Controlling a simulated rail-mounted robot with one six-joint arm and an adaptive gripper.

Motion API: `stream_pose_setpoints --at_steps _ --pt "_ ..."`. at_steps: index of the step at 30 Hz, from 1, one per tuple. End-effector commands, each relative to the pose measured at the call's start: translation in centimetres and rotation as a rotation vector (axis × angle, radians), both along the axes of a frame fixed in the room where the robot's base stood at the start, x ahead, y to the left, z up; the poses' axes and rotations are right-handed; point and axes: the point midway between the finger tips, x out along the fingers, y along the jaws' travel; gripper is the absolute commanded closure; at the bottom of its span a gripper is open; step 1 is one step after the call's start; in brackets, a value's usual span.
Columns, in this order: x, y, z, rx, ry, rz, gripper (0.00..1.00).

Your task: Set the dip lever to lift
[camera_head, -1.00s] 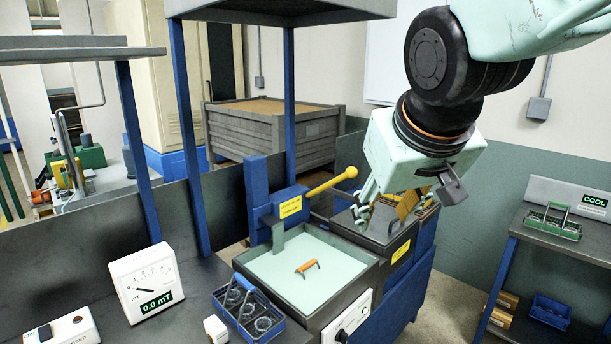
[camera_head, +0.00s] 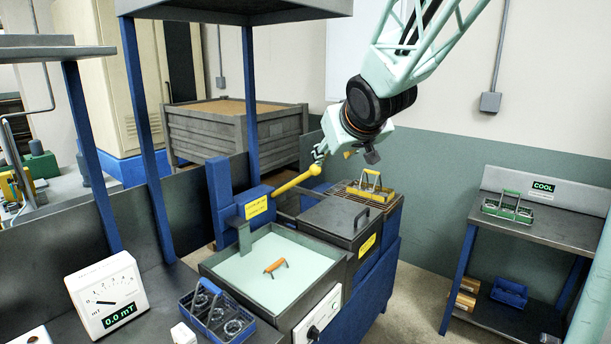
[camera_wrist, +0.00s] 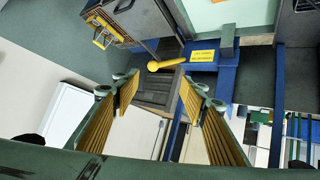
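The dip lever (camera_head: 297,181) is a yellow rod with a round yellow knob, slanting up to the right from a blue post (camera_head: 222,196) and block with a yellow label (camera_head: 256,207). Its knob shows in the wrist view (camera_wrist: 153,66), just beyond and between the finger ends. My gripper (camera_head: 322,156) is close by the knob in the head view. In the wrist view my gripper (camera_wrist: 158,88) has its two yellow-padded fingers wide apart with nothing held. I cannot tell whether a finger touches the knob. The label's words are too small to read.
A tank of pale liquid (camera_head: 240,268) with an orange-handled piece (camera_head: 275,267) stands before the lever. Right of it are a dark lidded tank (camera_head: 338,220) and a yellow basket (camera_head: 371,186). A blue basket with rings (camera_head: 218,312) and a meter reading 0.0 mT (camera_head: 107,294) stand in front.

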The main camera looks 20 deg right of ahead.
Motion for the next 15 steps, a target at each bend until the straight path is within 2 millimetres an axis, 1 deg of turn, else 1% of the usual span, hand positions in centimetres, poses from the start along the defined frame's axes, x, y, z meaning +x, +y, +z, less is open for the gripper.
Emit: stream_pose_setpoints --at_steps 1,3,8,15 --pt "1.1 -0.6 -0.3 0.000 -0.012 0.003 0.60" --pt "2.5 -1.2 -0.4 -0.001 -0.032 0.014 0.60" --pt "5.6 -2.6 -0.8 0.000 -0.080 0.037 0.60" --pt "9.9 -4.4 -1.8 0.009 -0.148 0.080 0.60"
